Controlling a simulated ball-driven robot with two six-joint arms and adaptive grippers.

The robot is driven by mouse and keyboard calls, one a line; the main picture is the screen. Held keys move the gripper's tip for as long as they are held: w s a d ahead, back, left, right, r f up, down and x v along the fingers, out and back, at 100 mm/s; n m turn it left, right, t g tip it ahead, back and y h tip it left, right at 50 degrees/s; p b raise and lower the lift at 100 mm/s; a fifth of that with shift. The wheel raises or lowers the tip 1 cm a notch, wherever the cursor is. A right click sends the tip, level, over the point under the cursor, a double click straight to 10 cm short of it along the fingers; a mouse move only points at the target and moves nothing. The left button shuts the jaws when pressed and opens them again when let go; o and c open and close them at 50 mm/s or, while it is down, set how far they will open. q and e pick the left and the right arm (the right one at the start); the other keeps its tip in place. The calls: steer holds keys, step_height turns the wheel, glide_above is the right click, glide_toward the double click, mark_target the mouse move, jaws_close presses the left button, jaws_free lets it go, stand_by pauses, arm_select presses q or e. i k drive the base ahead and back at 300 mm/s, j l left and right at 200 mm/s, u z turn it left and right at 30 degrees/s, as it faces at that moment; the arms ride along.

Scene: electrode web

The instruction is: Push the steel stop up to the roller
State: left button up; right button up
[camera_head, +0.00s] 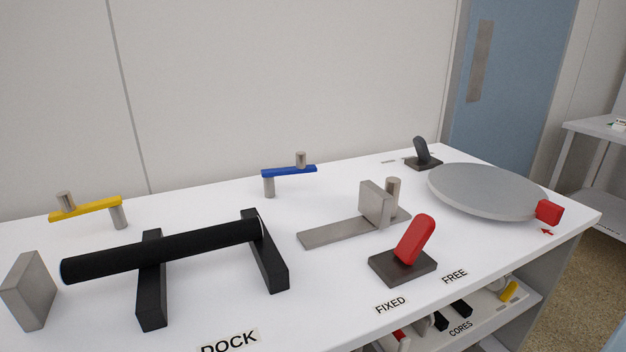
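A black roller (165,250) lies across two black supports (152,285) on the white table, behind the DOCK label. To its right, an upright steel block (374,204), which looks like the steel stop, stands on a flat steel rail (325,234). A short steel post (394,190) stands right behind the block. A clear gap separates the block from the roller's right end. Another upright steel plate (30,290) stands just beyond the roller's left end, apart from it. Neither of my grippers is in view.
A red lever (417,238) on a dark base leans right, toward the FREE label (455,276) and away from FIXED (390,305). Yellow (88,208) and blue (290,171) cranks stand behind. A grey disc (485,192) and dark lever (422,152) are at right.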

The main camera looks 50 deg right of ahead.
mark_target(378, 205)
steer(key=k+z, duration=0.1)
steer(key=z, duration=1.75)
steer(key=l+u, duration=0.35)
steer(key=k+l+u, duration=0.15)
steer(key=l+u, duration=0.25)
steer(key=j, duration=0.1)
